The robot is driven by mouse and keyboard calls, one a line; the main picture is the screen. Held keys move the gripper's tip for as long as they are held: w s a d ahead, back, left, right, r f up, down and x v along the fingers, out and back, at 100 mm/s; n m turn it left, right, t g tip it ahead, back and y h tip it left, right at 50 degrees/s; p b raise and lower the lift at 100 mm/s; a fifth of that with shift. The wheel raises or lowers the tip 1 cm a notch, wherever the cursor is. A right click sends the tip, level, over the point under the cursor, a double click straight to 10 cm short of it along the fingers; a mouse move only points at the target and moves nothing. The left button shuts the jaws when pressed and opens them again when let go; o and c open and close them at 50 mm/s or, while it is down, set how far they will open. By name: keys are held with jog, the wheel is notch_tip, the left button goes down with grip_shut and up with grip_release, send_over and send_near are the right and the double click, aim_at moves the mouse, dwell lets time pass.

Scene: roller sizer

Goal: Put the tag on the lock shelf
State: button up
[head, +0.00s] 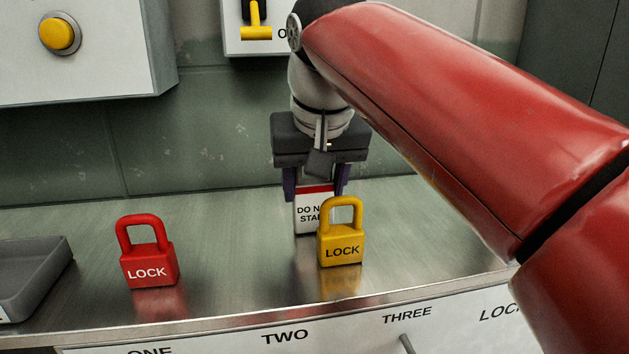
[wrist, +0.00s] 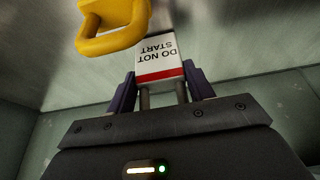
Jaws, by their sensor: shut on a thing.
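The tag (head: 307,217) is a small white block with a red band and the words "DO NOT START". In the head view it is partly hidden behind the yellow padlock. My gripper (head: 316,182) points down and is shut on the tag, with a finger at each side. The wrist view shows the tag (wrist: 160,57) between the fingers of my gripper (wrist: 162,85). The tag is upright at the metal shelf surface (head: 230,240); I cannot tell whether it touches it. The shelf front carries the labels "ONE", "TWO", "THREE" and a partly hidden "LOC".
A yellow padlock (head: 342,250) stands just in front of the tag and shows in the wrist view (wrist: 112,25). A red padlock (head: 150,265) stands to the left, and a grey tray (head: 30,285) at far left. A wall box with a yellow button (head: 60,34) hangs above.

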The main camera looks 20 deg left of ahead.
jog(key=o, duration=1)
jog(key=shift+f, duration=0.1)
jog(key=shift+r, duration=0.25)
jog(key=v, duration=1.1)
jog(key=shift+r, duration=0.4)
jog(key=shift+s+d, duration=0.1)
